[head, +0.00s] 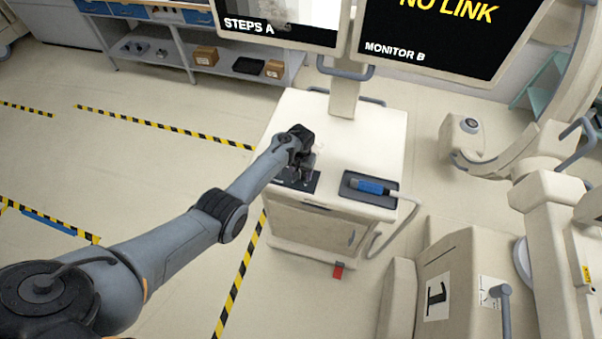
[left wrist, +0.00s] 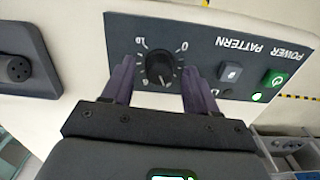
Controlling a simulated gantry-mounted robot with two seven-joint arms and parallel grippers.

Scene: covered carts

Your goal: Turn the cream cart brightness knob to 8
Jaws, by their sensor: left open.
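The cream cart (head: 365,130) stands in the middle of the head view, with a dark control panel (head: 312,187) at its front left. In the left wrist view the panel (left wrist: 212,40) appears upside down. Its round black knob (left wrist: 160,70) has a printed scale with 0 and 10 near its upper side in the picture. The knob's white mark seems to point toward the picture's bottom, around mid-scale; the exact number is unclear. My left gripper (left wrist: 158,76) is open, one finger on each side of the knob, with visible gaps. It also shows over the panel (head: 307,170).
A green power button (left wrist: 274,78) and a pattern switch (left wrist: 230,74) sit beside the knob. A blue handpiece (head: 370,187) with a cable lies in a dark tray at the cart's front right. Monitors stand behind; a cream machine (head: 462,275) is at right.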

